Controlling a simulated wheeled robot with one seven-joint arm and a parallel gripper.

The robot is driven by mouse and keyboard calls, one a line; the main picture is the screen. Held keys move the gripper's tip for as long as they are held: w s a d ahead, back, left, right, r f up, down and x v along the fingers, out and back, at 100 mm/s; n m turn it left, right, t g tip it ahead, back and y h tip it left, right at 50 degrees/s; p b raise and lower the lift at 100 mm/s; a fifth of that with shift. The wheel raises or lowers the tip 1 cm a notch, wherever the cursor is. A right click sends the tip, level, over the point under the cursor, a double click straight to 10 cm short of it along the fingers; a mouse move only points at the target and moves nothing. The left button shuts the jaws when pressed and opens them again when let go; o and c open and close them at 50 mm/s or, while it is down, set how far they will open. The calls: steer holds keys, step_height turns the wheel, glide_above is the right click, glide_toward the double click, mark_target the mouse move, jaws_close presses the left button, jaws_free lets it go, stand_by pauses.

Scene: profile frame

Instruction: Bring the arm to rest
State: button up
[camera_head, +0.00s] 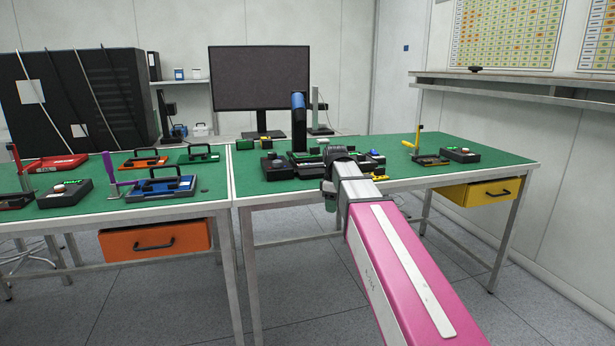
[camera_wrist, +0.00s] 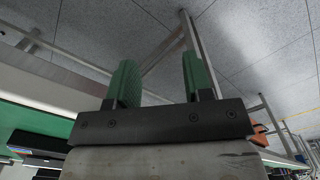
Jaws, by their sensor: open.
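My gripper (camera_wrist: 155,82) shows in the wrist view with its two green-padded fingers spread wide apart. Nothing is between them; grey floor and metal table legs show behind. In the head view my pink and silver arm reaches from the lower right to the front edge of the right green-topped table (camera_head: 440,178). Its far end is at that edge, close to the items there, and my fingers cannot be made out clearly. Whether the arm touches the table cannot be told.
A monitor (camera_head: 260,78) stands behind the tables. Black trays (camera_head: 460,155) and a blue toolbox (camera_head: 161,188) lie on the tabletops. A yellow drawer (camera_head: 478,192) and an orange drawer (camera_head: 155,240) hang below. Floor in front is clear.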

steer(key=s+d+f+m, duration=0.3)
steer(key=s+f+m, duration=0.1)
steer(key=f, duration=0.5)
steer(key=s+d+f+m, duration=0.3)
steer(key=s+f, duration=0.4)
steer(key=f, duration=0.3)
steer(key=s+d+f+m, duration=0.4)
steer(key=s+f+m, duration=0.2)
steer(key=f, duration=0.3)
steer(key=shift+s+f, duration=0.15)
steer(key=shift+s, duration=0.05)
